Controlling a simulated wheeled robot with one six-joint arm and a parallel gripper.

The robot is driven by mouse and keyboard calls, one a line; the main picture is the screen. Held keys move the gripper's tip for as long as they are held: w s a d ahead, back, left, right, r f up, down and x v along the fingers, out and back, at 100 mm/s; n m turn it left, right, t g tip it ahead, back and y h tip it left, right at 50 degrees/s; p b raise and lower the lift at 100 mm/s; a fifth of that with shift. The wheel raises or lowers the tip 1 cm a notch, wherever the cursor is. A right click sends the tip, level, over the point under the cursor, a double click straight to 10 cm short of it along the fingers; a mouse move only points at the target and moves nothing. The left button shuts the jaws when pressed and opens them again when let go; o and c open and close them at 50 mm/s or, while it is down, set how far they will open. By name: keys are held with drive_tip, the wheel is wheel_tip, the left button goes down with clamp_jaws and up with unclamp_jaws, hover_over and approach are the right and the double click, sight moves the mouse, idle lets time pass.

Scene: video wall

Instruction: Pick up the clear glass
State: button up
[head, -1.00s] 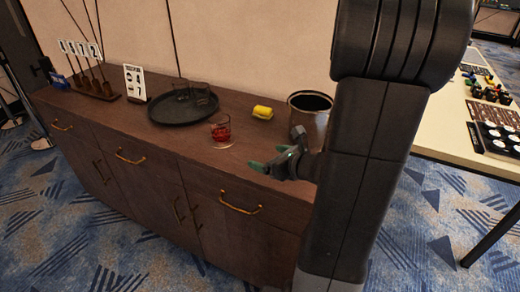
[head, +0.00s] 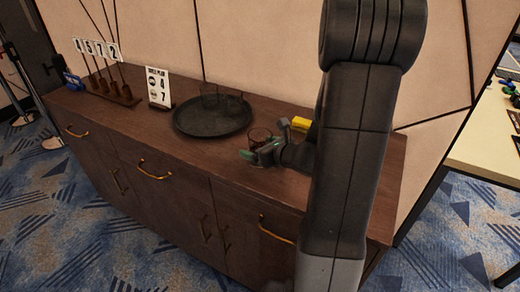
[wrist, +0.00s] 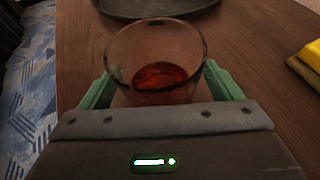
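A clear glass (head: 259,137) holding a little red liquid stands upright on the dark wooden cabinet, right of the round tray. In the wrist view the glass (wrist: 157,55) sits between the green fingers. My gripper (head: 258,152) is open around the glass, one finger on each side; it also shows in the wrist view (wrist: 160,88). Whether the fingers touch the glass is hard to tell.
The round black tray (head: 200,130) lies left of the glass. A yellow object (head: 301,123) lies right of it, partly behind my arm. A number card (head: 158,87) and a rack with numbered cards (head: 124,96) stand at the left. The cabinet front edge is close.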

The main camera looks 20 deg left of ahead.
drive_tip(key=c, duration=1.1)
drive_tip(key=shift+c, duration=0.4)
drive_tip(key=shift+r, duration=0.2)
